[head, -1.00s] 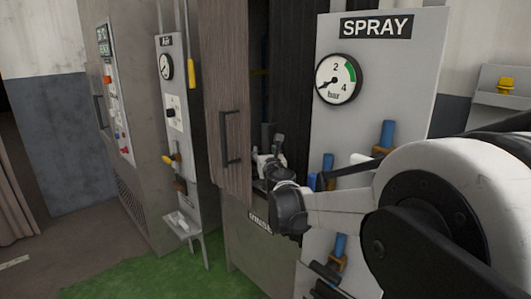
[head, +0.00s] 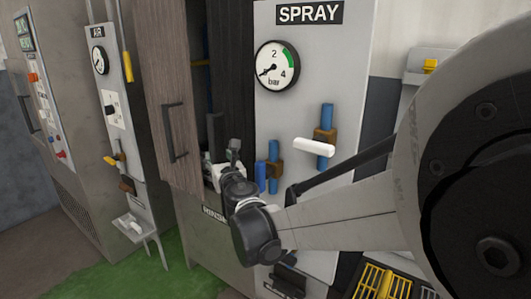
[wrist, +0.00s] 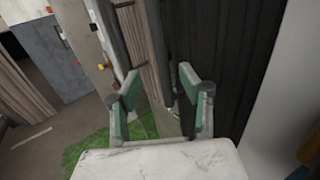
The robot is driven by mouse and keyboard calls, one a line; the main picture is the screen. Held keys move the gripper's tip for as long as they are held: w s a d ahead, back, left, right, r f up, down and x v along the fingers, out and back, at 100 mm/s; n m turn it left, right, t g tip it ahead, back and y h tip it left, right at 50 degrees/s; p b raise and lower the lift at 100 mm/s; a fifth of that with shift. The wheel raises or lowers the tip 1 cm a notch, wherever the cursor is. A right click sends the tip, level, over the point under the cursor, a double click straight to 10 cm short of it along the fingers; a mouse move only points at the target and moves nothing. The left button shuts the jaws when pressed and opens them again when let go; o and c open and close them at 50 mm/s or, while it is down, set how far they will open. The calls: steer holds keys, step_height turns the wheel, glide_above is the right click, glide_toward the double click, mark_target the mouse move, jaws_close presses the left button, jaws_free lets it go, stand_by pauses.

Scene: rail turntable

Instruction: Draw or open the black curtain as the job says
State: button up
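The black curtain (head: 235,65) hangs in pleats in the cabinet opening, between the wooden door and the SPRAY panel. In the wrist view the curtain (wrist: 232,55) fills the right of centre. A dark upright bar (wrist: 168,60) runs along its left edge. My gripper (head: 228,158) is in front of the opening, low by the curtain. In the wrist view my gripper (wrist: 160,85) is open, with its two green pads wide apart. The bar's lower end shows between the pads, with no visible grip on it. How far beyond the fingertips it lies is unclear.
The wooden door (head: 163,80) with a dark handle is left of the opening. The SPRAY panel (head: 345,90) stands at the right with a gauge and blue pipes with valves. A white valve lever (head: 315,147) sticks out near my arm. Green floor (head: 130,275) lies at lower left.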

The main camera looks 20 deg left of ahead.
stand_by(0.3)
steer(key=m+t+h+p, duration=0.5)
steer(key=m+h+p, duration=0.4)
steer(key=h+p, duration=0.3)
glide_toward(209, 135)
steer(key=shift+h, duration=0.5)
steer(key=w+p, duration=0.1)
steer(key=w, duration=1)
steer(key=shift+w+a, duration=0.1)
jaws_close()
